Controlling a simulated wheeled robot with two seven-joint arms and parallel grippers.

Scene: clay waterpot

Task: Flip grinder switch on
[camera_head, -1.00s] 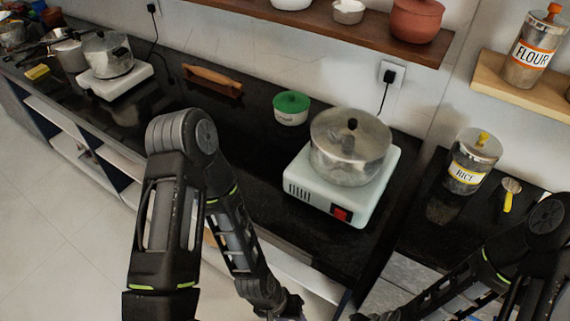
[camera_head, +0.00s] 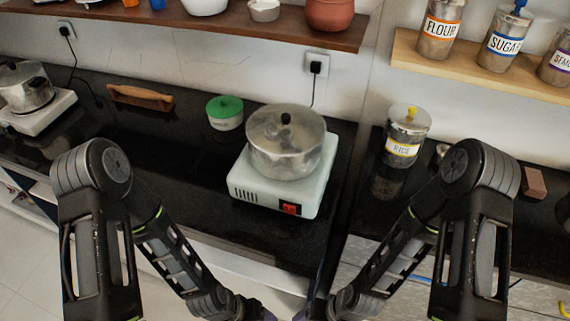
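No thing that I can clearly name a grinder shows. A white boxy appliance (camera_head: 258,192) stands on the black counter at the middle, with a red switch (camera_head: 291,208) on its front face. I cannot tell the switch's position. A lidded metal pot (camera_head: 286,145) sits on the appliance. My two arms come in from the left and right and run down toward the bottom centre, in front of the counter. Both grippers are below the bottom edge of the picture, clear of the switch as far as I can see.
A green-lidded bowl (camera_head: 225,112) and a wooden rolling pin (camera_head: 141,97) lie behind on the counter. A rice jar (camera_head: 405,140) stands at the right. Another pot (camera_head: 27,88) stands at far left. Wall shelves (camera_head: 480,66) hold flour and sugar jars. The counter left of the appliance is clear.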

